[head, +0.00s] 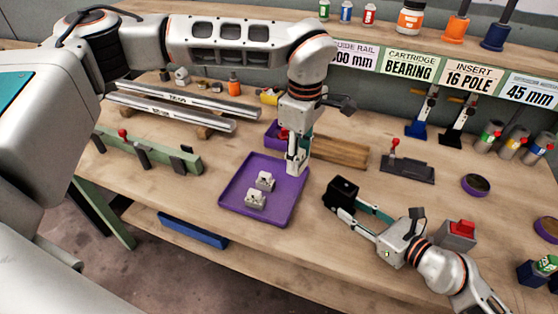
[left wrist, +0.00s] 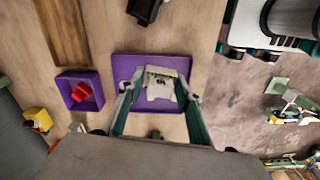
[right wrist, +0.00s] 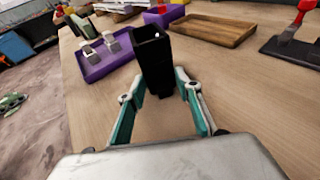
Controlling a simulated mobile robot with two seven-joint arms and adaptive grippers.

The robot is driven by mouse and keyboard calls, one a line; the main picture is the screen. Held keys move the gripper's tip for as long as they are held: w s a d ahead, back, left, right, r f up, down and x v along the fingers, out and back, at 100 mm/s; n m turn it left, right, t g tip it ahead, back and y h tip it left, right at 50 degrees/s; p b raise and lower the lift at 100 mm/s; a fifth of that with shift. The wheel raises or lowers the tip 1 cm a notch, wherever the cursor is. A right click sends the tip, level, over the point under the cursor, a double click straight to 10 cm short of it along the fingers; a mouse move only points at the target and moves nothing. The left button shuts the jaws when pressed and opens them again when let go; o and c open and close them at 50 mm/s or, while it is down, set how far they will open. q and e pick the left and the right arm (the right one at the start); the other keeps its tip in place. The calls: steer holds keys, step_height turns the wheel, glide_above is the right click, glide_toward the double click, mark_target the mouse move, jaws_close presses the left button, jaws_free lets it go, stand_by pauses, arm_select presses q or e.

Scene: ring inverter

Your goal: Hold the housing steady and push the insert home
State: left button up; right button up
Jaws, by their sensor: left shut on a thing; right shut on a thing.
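A black hollow box (head: 343,187), which looks like the housing, is held at the fingertips of my right gripper (head: 352,208). It stands upright, open at the top, in the right wrist view (right wrist: 153,55). My left gripper (head: 296,165) points down at the right back part of a purple tray (head: 233,204). In the left wrist view it is shut on a silver block (left wrist: 162,84). Two silver blocks (head: 265,180) (head: 256,199) sit on the tray. I cannot tell which silver block is the insert. The held block is mostly hidden in the head view.
A black fixture with a red handle (head: 405,170) stands at the right back. A red-buttoned grey box (head: 458,234) sits near my right arm. Bench between tray and black box is clear.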

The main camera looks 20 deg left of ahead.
arm_select(q)
steer(key=w+d+r+n, duration=0.2)
steer(key=w+d+n, duration=0.1)
steer(key=d+n, duration=0.8)
steer(key=n, duration=0.4)
steer(key=shift+d+r+n, duration=0.2)
steer(key=shift+n, duration=0.1)
glide_above(341, 197)
steer(key=w, duration=0.3)
steer(key=shift+s+f, duration=0.15)
steer(key=shift+f, duration=2.75)
steer(key=shift+f, duration=1.2)
steer(key=o, duration=1.2)
